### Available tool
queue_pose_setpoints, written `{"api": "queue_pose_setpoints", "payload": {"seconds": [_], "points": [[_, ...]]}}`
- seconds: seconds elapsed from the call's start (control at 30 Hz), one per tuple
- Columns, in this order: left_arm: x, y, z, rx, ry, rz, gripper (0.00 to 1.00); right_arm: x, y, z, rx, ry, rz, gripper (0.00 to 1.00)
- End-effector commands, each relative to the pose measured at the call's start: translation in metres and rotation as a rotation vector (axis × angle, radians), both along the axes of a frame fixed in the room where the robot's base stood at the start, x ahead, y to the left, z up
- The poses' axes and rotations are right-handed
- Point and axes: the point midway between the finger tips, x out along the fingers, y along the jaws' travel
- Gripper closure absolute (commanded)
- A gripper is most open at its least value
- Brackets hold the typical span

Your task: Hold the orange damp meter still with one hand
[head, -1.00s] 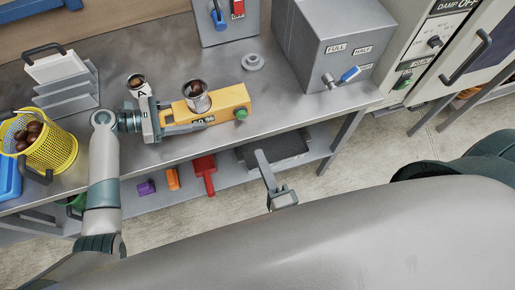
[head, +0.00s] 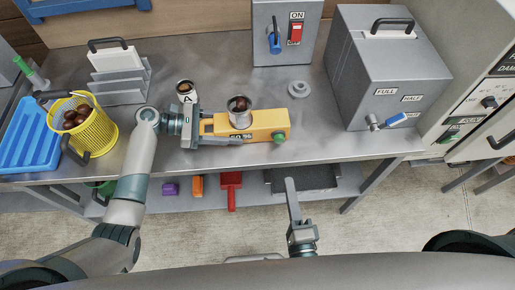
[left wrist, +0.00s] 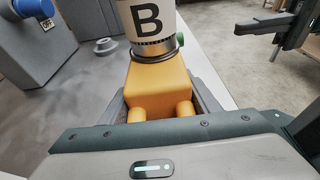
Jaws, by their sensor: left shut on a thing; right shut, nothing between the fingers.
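The orange damp meter (head: 268,122) lies on the bench with a display reading about 60 % on its front and a green knob at its right end. A metal cup of chestnuts (head: 240,113) stands on it; in the left wrist view this cup (left wrist: 148,22) bears the letter B. My left gripper (head: 216,128) is shut on the meter's left end; the left wrist view shows the orange body (left wrist: 160,82) between its fingers. My right gripper (head: 291,190) is shut and empty in front of the bench edge, apart from the meter.
A cup marked A (head: 186,88) stands just behind my left gripper. A yellow basket of chestnuts (head: 98,138) and blue tray (head: 28,150) are at left. A grey box with a tap (head: 385,75) stands right.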

Motion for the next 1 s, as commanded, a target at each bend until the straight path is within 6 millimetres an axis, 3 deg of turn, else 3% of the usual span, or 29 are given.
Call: {"api": "queue_pose_setpoints", "payload": {"seconds": [0.4, 0.43, 0.5, 1.0], "points": [[0.001, 0.0, 0.001, -0.001, -0.001, 0.001, 0.57, 0.0, 0.0, 0.0, 0.0, 0.0, 0.0, 1.0], [0.0, 0.0, 0.001, -0.001, -0.001, 0.001, 0.37, 0.0, 0.0, 0.0, 0.0, 0.0, 0.0, 1.0], [0.0, 0.0, 0.001, -0.001, -0.001, 0.001, 0.22, 0.0, 0.0, 0.0, 0.0, 0.0, 0.0, 1.0], [0.0, 0.01, 0.003, 0.001, -0.001, 0.001, 0.22, 0.0, 0.0, 0.0, 0.0, 0.0, 0.0, 1.0]]}}
